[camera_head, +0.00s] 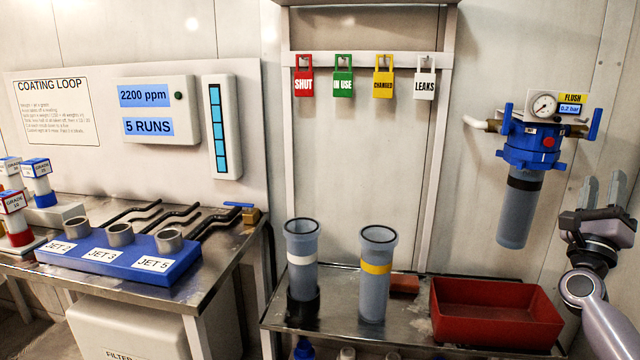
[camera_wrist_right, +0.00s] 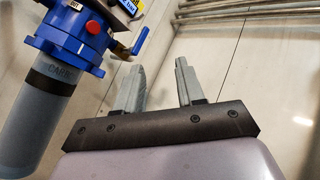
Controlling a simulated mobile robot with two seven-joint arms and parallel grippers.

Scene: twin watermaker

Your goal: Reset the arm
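My right gripper (camera_head: 602,188) is raised at the right edge of the head view, to the right of the blue-headed filter housing (camera_head: 517,205). Its two grey fingers point up and stand apart with nothing between them. The wrist view also shows the right gripper (camera_wrist_right: 158,82) open and empty. There the filter housing (camera_wrist_right: 35,115) is to the left of the fingers, apart from them. My left gripper is not in the head view.
A red tray (camera_head: 495,337) and two grey cylinders, one white-banded (camera_head: 302,275) and one yellow-banded (camera_head: 375,290), stand on the metal bench. A blue jet rack (camera_head: 120,265) sits on the left bench. Coloured tags, such as the red SHUT tag (camera_head: 304,82), hang on a rail.

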